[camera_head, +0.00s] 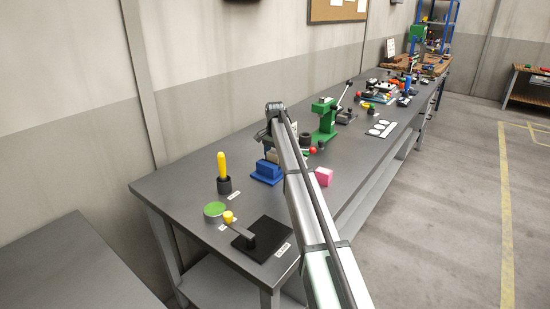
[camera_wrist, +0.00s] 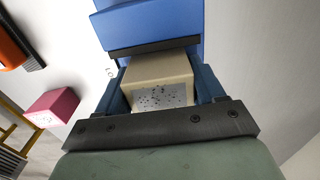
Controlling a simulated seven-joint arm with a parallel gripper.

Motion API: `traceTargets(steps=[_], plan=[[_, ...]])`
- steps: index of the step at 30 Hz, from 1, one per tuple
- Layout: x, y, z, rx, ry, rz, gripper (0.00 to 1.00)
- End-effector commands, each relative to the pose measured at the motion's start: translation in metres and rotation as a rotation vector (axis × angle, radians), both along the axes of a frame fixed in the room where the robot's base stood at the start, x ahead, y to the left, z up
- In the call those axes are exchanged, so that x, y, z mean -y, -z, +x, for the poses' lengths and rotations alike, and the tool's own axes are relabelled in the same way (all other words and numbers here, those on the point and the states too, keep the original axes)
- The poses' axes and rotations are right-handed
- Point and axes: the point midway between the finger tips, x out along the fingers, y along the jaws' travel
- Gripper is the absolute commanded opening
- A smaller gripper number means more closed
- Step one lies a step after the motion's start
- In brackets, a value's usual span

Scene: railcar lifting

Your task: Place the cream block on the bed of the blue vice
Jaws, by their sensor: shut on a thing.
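The cream block (camera_wrist: 158,70) sits between the two fingers of my gripper (camera_wrist: 161,85) in the wrist view, which is shut on it. The block's near face has a grey, dark-speckled patch. The blue vice (camera_wrist: 150,22) is just beyond the block, with a dark jaw strip facing it. In the head view the blue vice (camera_head: 265,173) stands on the bench, and my gripper (camera_head: 270,144) is just behind and above it, partly hidden by my arm. I cannot tell whether the block touches the vice bed.
A pink block (camera_head: 323,177) lies right of the vice. A green press (camera_head: 325,118) stands behind. A yellow-handled tool in a dark holder (camera_head: 224,184), a green disc (camera_head: 214,209) and a black plate (camera_head: 262,240) are nearer on the bench (camera_head: 165,187).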

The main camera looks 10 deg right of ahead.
Motion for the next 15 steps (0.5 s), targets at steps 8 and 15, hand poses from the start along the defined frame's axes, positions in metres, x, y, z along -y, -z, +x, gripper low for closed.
traceTargets(steps=[8,15], plan=[[0.0000,0.0012,0.0000,0.000,0.000,0.000,0.89],[0.0000,0.0011,0.0000,0.000,0.000,0.000,0.94]])
